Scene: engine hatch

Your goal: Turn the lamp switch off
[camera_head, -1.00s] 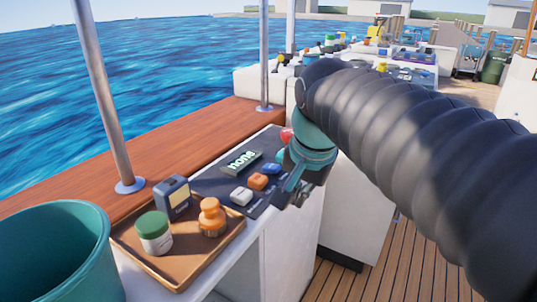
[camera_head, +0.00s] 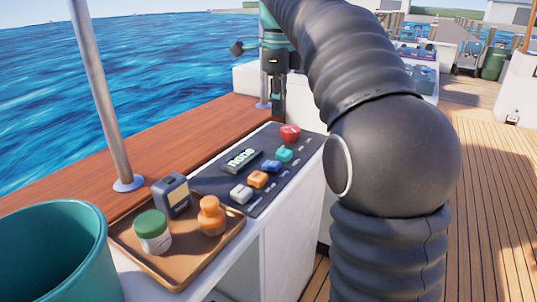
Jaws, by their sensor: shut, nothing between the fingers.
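The dark control panel (camera_head: 262,196) on the white console carries a row of rocker switches: a white one (camera_head: 241,194), an orange one (camera_head: 258,179), a blue one (camera_head: 271,166) and a teal one (camera_head: 284,154). Their small labels are too small to read, so I cannot tell which is the lamp switch. A red round button (camera_head: 290,132) sits at the panel's far end. A small display (camera_head: 241,158) reads "none". My gripper (camera_head: 278,114) points down, shut and empty, beyond the far end of the panel. It appears apart from all the switches.
A brown tray (camera_head: 178,277) near the panel holds a green-lidded jar (camera_head: 152,231), an orange bottle (camera_head: 211,216) and a dark boxy device (camera_head: 172,195). A teal bucket (camera_head: 52,255) stands at lower left. Metal posts (camera_head: 105,110) rise from the wooden ledge (camera_head: 75,205).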

